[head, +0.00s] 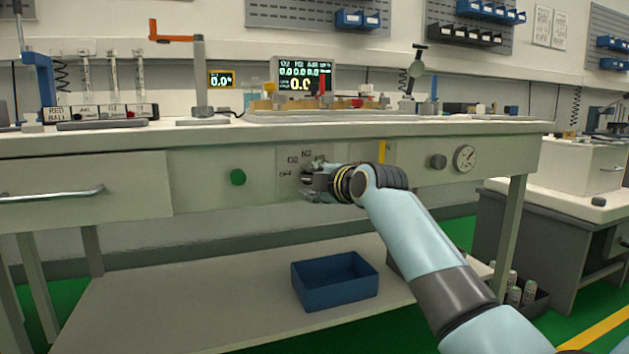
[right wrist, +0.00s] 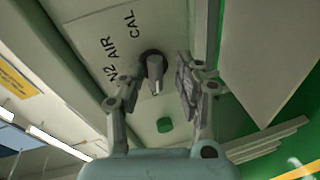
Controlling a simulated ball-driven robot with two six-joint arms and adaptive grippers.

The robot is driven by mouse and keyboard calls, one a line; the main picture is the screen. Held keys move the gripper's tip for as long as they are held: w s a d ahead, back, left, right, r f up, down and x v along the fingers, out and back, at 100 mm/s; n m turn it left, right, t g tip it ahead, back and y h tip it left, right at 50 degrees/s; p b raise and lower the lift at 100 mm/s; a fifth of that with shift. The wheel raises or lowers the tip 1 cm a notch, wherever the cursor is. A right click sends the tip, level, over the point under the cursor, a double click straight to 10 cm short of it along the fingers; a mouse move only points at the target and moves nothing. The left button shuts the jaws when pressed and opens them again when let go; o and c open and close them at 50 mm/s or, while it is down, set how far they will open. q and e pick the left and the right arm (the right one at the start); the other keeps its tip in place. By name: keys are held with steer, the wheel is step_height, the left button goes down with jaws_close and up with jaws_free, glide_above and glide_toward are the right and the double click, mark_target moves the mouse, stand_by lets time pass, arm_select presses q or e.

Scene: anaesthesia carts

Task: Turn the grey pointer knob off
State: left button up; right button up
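The grey pointer knob (right wrist: 155,70) shows in the right wrist view on the pale panel, with the labels N2, AIR and CAL beside it. My right gripper (right wrist: 156,88) is open, with one finger on each side of the knob; gaps show between the fingers and the knob. In the head view my right gripper (head: 314,182) is at the bench's front panel, by the labels OFF, O2 and N2. There it mostly hides the knob. My left gripper is not in view.
A green round button (head: 237,177) is left of the knob on the panel. A dark round knob (head: 438,161) and a dial gauge (head: 465,158) are to the right. The bench top (head: 370,129) overhangs above. A blue bin (head: 335,281) stands on the lower shelf.

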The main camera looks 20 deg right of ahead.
steer(key=shift+r, duration=0.15)
steer(key=v, duration=1.2)
